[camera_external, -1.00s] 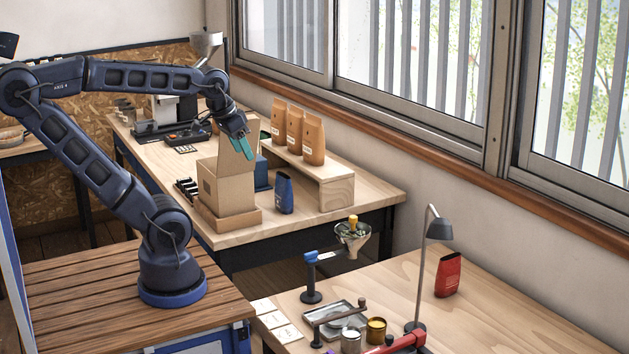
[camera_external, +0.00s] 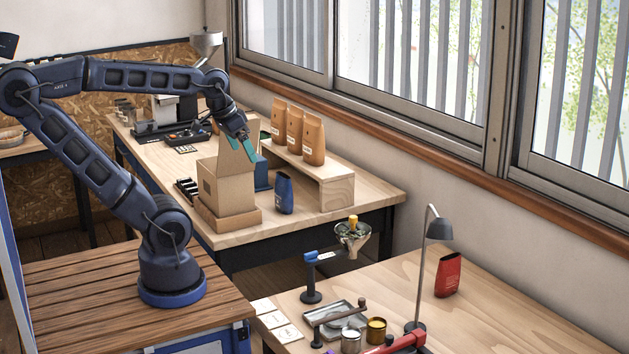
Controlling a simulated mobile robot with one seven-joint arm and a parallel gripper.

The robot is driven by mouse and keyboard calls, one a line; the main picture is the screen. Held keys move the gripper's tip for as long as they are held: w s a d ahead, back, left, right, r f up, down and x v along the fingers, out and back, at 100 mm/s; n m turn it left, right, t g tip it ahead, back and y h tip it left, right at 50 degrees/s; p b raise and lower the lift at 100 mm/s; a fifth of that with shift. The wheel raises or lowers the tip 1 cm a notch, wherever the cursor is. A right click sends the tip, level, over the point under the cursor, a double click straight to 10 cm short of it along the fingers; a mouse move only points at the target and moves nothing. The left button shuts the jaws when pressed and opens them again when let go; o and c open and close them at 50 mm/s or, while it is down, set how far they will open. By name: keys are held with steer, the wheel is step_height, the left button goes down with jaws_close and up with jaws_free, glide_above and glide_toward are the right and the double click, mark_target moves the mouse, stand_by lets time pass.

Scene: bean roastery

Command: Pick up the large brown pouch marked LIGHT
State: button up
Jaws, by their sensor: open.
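Three brown pouches stand upright in a row on a wooden riser at the back of the far bench: a left one (camera_external: 278,121), a middle one (camera_external: 294,129) and a right one (camera_external: 313,139). Each has a small pale label, too small to read, so I cannot tell which is marked LIGHT. My gripper (camera_external: 243,147) has teal fingers and points down. It is open and appears empty. In the picture it is left of the pouches, over the raised flap of the cardboard box. No contact with a pouch shows.
The open cardboard box (camera_external: 226,192) stands in front of the wooden riser (camera_external: 337,189). A dark blue pouch (camera_external: 284,194) stands between them. Another blue item (camera_external: 261,175) is partly hidden behind the box. The window wall runs close behind the riser. A red pouch (camera_external: 448,275) stands on the near table.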

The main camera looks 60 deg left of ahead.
steer(key=w+a+r+g+y, duration=0.1)
steer(key=w+a+r, duration=0.4)
steer(key=w, duration=0.4)
steer(key=w+a+r, duration=0.3)
steer(key=w+r, duration=0.3)
steer(key=w, duration=0.2)
steer(key=w+a+r+g, duration=0.2)
steer(key=w+a+r, duration=0.1)
steer(key=w+a, duration=1.1)
steer(key=g+h, duration=0.1)
steer(key=g, duration=0.1)
glide_toward(281, 107)
steer(key=shift+w+a+f, duration=0.15)
steer(key=shift+w+f, duration=0.05)
steer(key=shift+a+f, duration=0.2)
steer(key=shift+s+a+f, duration=0.1)
steer(key=shift+f, duration=2.55)
steer(key=shift+s+a+f, duration=0.1)
steer(key=shift+f, duration=2.6)
steer(key=c, duration=1.1)
